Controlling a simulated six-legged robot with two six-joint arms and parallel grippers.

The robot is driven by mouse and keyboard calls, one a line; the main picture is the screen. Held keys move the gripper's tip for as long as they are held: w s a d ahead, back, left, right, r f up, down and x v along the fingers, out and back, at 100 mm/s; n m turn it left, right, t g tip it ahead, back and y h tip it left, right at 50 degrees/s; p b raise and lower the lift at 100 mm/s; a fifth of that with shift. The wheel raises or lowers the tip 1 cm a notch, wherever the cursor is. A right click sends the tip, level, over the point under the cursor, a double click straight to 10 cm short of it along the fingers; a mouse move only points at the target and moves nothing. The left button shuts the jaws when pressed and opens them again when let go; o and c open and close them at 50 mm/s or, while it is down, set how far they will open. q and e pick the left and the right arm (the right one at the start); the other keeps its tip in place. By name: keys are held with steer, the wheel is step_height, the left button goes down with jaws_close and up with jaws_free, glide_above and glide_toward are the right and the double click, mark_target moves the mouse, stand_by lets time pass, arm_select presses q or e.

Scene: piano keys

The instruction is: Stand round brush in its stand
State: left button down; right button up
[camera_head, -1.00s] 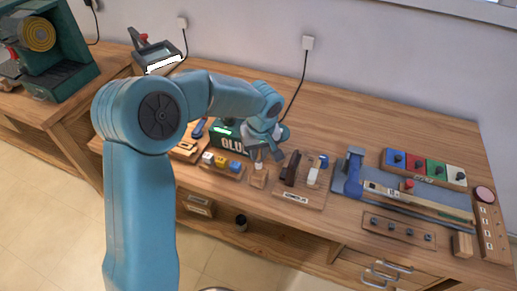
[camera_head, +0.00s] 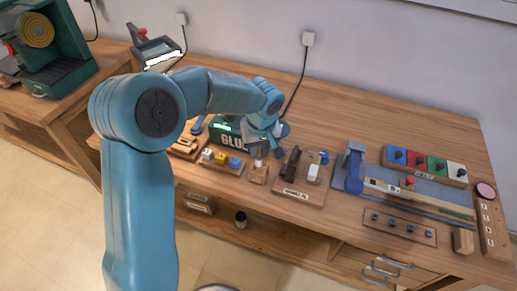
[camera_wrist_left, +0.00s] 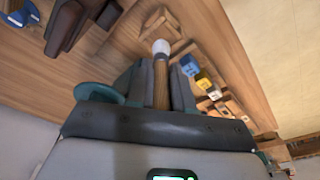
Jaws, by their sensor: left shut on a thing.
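My left gripper (camera_head: 266,152) is shut on the round brush, low over the bench. In the left wrist view the brush's brown handle (camera_wrist_left: 161,85) lies between the two dark fingers (camera_wrist_left: 160,88), with its pale rounded end (camera_wrist_left: 161,48) pointing away from the gripper. A small wooden stand (camera_head: 258,174) is right below the brush in the head view. It also shows just beyond the pale end in the left wrist view (camera_wrist_left: 158,18). I cannot tell whether the pale end touches the stand or is inside it. My right gripper is not in view.
A green glue box (camera_head: 232,140) stands behind the gripper. A block with white, yellow and blue pieces (camera_head: 222,161) is at its left. A board with dark and white pieces (camera_head: 300,190) is close at its right. The bench (camera_head: 345,115) is clear toward the wall.

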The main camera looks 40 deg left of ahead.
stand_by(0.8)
arm_select(q)
steer(key=shift+f+b, duration=2.7)
steer(key=shift+b, duration=0.25)
stand_by(1.5)
steer(key=c, duration=1.1)
jaws_free()
steer(key=shift+o, duration=0.8)
steer(key=shift+s+a, duration=0.1)
steer(key=shift+w+d, duration=0.2)
steer(key=shift+s, duration=0.1)
steer(key=shift+a, duration=0.15)
